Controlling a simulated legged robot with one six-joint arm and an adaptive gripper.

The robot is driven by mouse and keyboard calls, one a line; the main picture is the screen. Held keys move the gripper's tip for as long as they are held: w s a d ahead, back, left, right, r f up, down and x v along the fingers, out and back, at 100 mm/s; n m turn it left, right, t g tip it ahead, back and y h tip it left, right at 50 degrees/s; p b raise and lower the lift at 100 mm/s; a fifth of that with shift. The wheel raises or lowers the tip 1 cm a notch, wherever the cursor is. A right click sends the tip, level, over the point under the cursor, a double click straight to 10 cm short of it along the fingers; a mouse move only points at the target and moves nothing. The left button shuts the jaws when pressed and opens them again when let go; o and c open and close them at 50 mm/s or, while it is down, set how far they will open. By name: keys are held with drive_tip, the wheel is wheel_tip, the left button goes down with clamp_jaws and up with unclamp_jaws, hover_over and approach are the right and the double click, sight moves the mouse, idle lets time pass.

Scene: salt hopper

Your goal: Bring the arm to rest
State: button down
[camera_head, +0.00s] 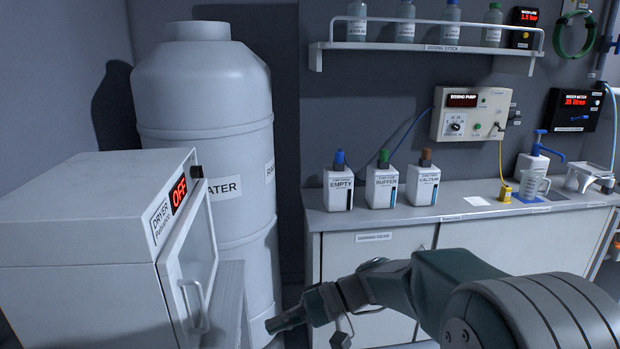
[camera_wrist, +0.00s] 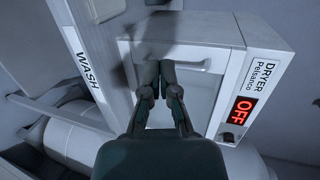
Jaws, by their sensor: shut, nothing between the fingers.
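My arm (camera_head: 455,285) reaches in from the lower right of the head view and points left, slightly downward. My gripper (camera_head: 275,326) is at its left end, in front of the lower part of the water tank and right of the dryer. In the wrist view my gripper (camera_wrist: 159,68) is shut and empty, its two fingers together. Behind the fingers the wrist view shows the dryer front, with its door (camera_wrist: 205,88) and handle. I cannot tell how far the fingertips are from the door.
The dryer (camera_head: 85,225) reads OFF. The white tank (camera_head: 205,110) stands behind it. A counter (camera_head: 460,209) holds white bottles labelled empty, buffer and calcium (camera_head: 422,185), plus a jug (camera_head: 532,185). A wash panel (camera_wrist: 80,55) shows in the wrist view.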

drive_tip(key=s+d+m+t+h, duration=0.1)
drive_tip(key=s+d+t+h, duration=0.3)
drive_tip(key=s+d+h, duration=0.3)
drive_tip(key=s+d+r+m+t+h, duration=0.1)
drive_tip(key=s+d+t+h, duration=0.4)
drive_tip(key=d, duration=0.9)
drive_tip(key=s+h, duration=0.2)
drive_tip(key=s, duration=0.2)
drive_tip(key=shift+s+d+r, duration=0.2)
drive_tip(key=shift+d+r, duration=0.05)
drive_tip(key=shift+s+a, duration=0.1)
